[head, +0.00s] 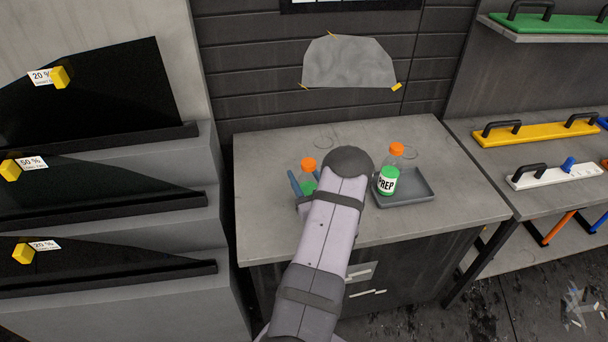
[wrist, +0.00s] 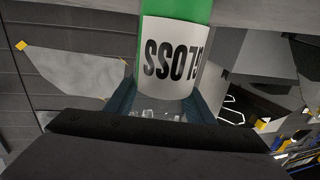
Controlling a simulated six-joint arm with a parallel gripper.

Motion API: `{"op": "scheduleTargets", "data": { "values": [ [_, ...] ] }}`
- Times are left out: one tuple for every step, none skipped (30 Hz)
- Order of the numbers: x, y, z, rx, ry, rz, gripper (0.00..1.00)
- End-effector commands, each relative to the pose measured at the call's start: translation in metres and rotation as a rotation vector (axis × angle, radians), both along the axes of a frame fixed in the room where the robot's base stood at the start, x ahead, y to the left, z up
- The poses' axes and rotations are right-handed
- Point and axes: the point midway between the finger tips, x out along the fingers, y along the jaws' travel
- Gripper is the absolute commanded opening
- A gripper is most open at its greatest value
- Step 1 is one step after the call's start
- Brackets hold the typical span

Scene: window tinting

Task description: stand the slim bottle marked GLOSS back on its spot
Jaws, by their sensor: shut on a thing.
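The slim GLOSS bottle has an orange cap, green contents and a white label. In the head view the bottle (head: 309,164) is upright at the left of the worktop, partly hidden by my arm. In the wrist view the bottle (wrist: 172,50) fills the top middle, its label upside down in the picture. My gripper (head: 305,184) is shut on it, with blue fingers on both sides of the label in the wrist view (wrist: 165,98). I cannot tell whether its base touches the worktop. Faint ring marks show on the worktop, one at back centre (head: 325,143) and one at right (head: 410,153).
A bottle marked PREP (head: 388,181) stands at a shallow grey tray (head: 408,195) just right of my arm. The worktop (head: 262,220) is clear at left and back. Dark film panels stand at left; a rack with coloured handled tools (head: 535,130) is at right.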

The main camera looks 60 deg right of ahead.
Motion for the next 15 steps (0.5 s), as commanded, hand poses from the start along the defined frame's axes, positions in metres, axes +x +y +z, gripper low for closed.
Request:
{"op": "scheduleTargets", "data": {
  "values": [
    [0.0001,-0.0004,0.0008,-0.002,-0.002,0.000,0.20],
    [0.0001,-0.0004,0.0009,-0.003,-0.001,0.000,0.20],
    [0.0001,-0.0006,0.0010,-0.003,-0.001,0.000,0.20],
    [0.0001,-0.0006,0.0010,-0.003,-0.001,0.000,0.20],
    [0.0001,-0.0006,0.0010,-0.003,-0.001,0.000,0.20],
    [0.0001,-0.0006,0.0010,-0.003,-0.001,0.000,0.20],
    [0.0001,-0.0006,0.0007,-0.003,-0.001,0.000,0.20],
    [0.0002,-0.0005,0.0001,-0.003,-0.001,0.000,0.20],
    [0.0002,-0.0005,-0.0012,-0.002,-0.002,0.000,0.20],
    [0.0002,-0.0005,-0.0022,-0.002,-0.002,0.000,0.20],
    [0.0002,-0.0005,-0.0032,-0.002,-0.002,0.000,0.20],
    [0.0001,-0.0003,-0.0032,-0.001,0.000,0.000,0.53],
    [0.0001,-0.0003,-0.0026,-0.001,0.000,0.000,0.61],
    [0.0001,-0.0003,-0.0026,-0.001,0.000,0.000,0.67],
    [0.0000,-0.0001,-0.0026,-0.001,0.000,0.000,0.67]
  ]
}}
